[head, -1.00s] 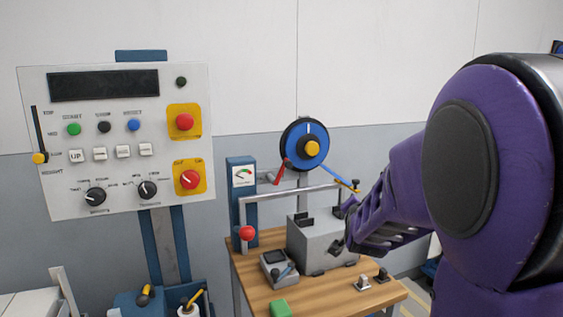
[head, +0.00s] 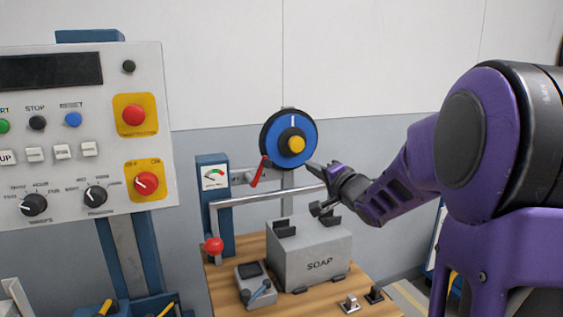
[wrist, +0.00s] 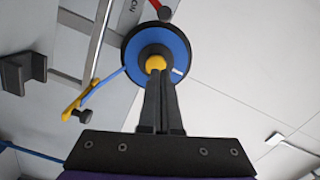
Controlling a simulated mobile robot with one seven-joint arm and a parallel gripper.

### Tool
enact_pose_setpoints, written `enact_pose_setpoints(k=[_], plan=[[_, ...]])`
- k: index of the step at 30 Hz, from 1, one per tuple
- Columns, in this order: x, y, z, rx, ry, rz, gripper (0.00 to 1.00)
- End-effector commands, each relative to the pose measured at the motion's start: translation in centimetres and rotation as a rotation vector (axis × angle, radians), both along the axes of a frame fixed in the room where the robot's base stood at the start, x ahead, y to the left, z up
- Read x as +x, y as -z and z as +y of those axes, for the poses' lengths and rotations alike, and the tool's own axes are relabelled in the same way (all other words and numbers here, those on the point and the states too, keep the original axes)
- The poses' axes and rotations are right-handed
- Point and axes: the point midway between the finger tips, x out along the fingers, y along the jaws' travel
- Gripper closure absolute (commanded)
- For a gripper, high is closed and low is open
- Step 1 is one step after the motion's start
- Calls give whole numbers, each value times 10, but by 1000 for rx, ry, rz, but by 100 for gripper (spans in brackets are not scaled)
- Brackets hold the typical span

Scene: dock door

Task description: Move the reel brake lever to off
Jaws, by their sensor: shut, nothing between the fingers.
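The reel is a blue disc with a black rim (head: 274,138) and a yellow hub, mounted upright behind the bench. A red lever (head: 258,172) hangs at its lower left and slants down to the left. In the wrist view, the red lever (wrist: 164,12) shows at the top edge, partly cut off, beside upside-down lettering on a pale plate (wrist: 134,5). My gripper (head: 315,169) is at the lower right of the reel, apart from the lever. In the wrist view, its fingers (wrist: 158,82) are shut and empty, overlapping the reel just below the hub.
A metal rail (head: 265,195) runs in front below the reel, above a grey SOAP box (head: 310,255). A blue strap with a yellow end (wrist: 77,103) leaves the reel. A gauge post (head: 213,205) and red knob (head: 213,244) stand left. A control panel (head: 75,175) is further left.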

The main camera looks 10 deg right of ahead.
Motion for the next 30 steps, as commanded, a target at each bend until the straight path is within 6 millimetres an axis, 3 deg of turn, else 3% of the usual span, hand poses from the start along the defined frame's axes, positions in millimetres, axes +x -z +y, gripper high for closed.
enact_pose_setpoints(k=[11,16,30], plan=[[0,0,1,6,-8,2,100],[9,1,4,6,-10,1,100],[98,4,28,7,-10,1,100]])
